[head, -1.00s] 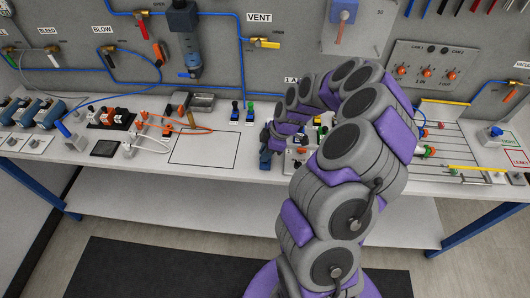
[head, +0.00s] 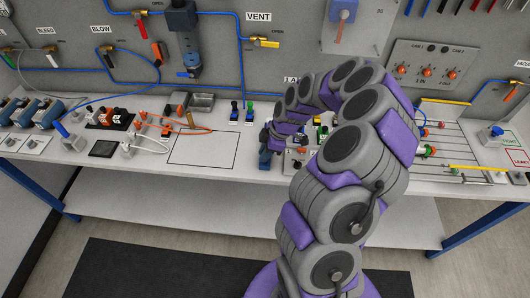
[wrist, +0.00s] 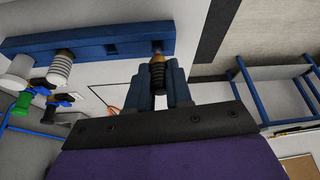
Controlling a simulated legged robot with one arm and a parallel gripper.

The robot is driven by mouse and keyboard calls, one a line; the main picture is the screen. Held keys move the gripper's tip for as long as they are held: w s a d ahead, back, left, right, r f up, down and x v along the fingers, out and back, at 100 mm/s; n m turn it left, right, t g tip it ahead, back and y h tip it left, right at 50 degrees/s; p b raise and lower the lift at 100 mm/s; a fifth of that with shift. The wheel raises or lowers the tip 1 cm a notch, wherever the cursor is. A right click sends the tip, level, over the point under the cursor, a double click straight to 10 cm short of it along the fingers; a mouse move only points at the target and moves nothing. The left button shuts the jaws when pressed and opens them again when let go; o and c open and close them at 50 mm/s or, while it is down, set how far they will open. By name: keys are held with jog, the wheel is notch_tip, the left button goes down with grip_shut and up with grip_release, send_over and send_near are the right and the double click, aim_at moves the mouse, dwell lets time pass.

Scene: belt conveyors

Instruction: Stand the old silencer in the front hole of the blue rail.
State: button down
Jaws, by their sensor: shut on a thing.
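The blue rail (wrist: 86,41) runs along the top left of the wrist view. One square hole shows in its middle and another at its right end. My gripper (wrist: 158,82) is shut on the old silencer (wrist: 158,73), a dark ribbed piece with a bronze tip. The tip overlaps the rail's edge by the right-end hole; I cannot tell whether it is inside. Another ribbed silencer (wrist: 61,66), pale with a bronze end, stands at the rail left of the holes. In the head view a blue end of the rail (head: 265,160) shows below my gripper (head: 268,140); the held silencer is hidden there.
In the wrist view, a white cylinder (wrist: 18,66) and green and blue-black fittings (wrist: 40,101) lie left of the gripper. In the head view, an outlined bare area (head: 203,148) of the bench lies left of the arm. Orange tubing (head: 187,129) lies beyond it.

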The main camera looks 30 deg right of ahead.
jog(key=shift+f, duration=0.15)
jog(key=shift+f+b, duration=0.3)
jog(key=shift+b, duration=0.15)
jog(key=shift+f+b, duration=0.6)
jog(key=shift+b, duration=0.1)
dwell(0.9)
jog(key=c, duration=0.9)
grip_release()
jog(key=shift+f, duration=0.1)
jog(key=shift+c, duration=0.2)
jog(key=shift+s, duration=0.1)
jog(key=shift+a, duration=0.1)
